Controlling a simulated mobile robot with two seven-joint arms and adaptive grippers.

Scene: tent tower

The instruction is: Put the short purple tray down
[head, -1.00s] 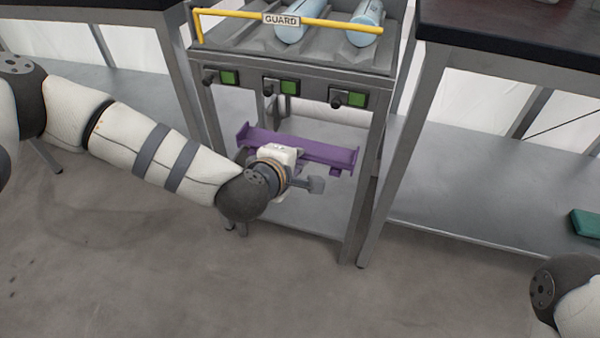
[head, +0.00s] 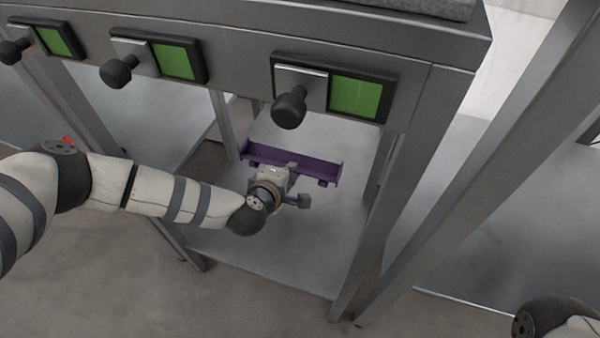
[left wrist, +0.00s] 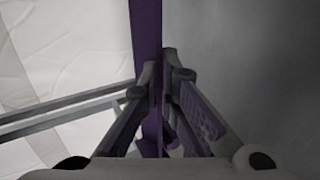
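The short purple tray (head: 315,172) is under the grey stand, between its legs and over the lower shelf (head: 290,255). I cannot tell whether it touches the shelf. My left gripper (head: 290,167) is at the tray's near side, with the wrist hiding part of the tray. In the left wrist view the purple tray (left wrist: 147,30) runs up between the two fingers of my left gripper (left wrist: 163,75), which are closed on its edge. My right gripper is out of view; only part of my right arm shows at the bottom right.
The stand's front rail (head: 235,65) carries several green panels with dark knobs above my left arm. A front leg (head: 405,180) stands right of the tray. The shelf is bare around the tray. Another metal-framed table stands at the right.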

